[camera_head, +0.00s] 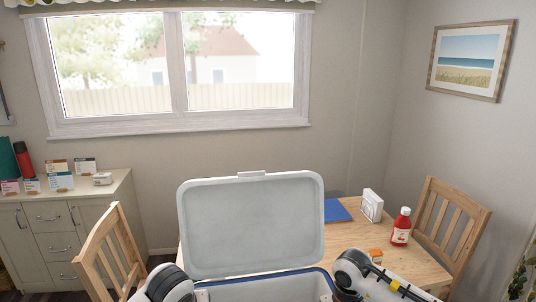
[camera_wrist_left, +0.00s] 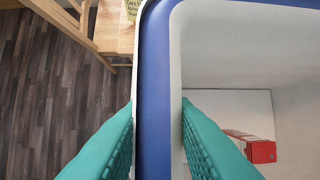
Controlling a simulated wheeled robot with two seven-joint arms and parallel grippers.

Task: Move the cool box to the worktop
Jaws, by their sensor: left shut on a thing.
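The cool box (camera_head: 268,284) is at the bottom centre of the head view, with a blue rim and white inside. Its pale lid (camera_head: 250,225) stands open and upright. In the left wrist view, the teal fingers of my left gripper (camera_wrist_left: 158,105) straddle one wall of the cool box (camera_wrist_left: 153,70), one outside and one inside, shut on it. A red-and-white carton (camera_wrist_left: 252,147) lies inside the box. What is under the box is hidden. My right arm shows at the box's right side, but its fingers are out of view.
A cream cabinet (camera_head: 75,205) at the left has several small boxes and a red bottle (camera_head: 23,160) on top. A wooden table (camera_head: 345,235) behind the box bears a ketchup bottle (camera_head: 401,227), a napkin holder (camera_head: 371,206) and a blue item (camera_head: 336,211). Wooden chairs (camera_head: 108,250) (camera_head: 452,222) flank it.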

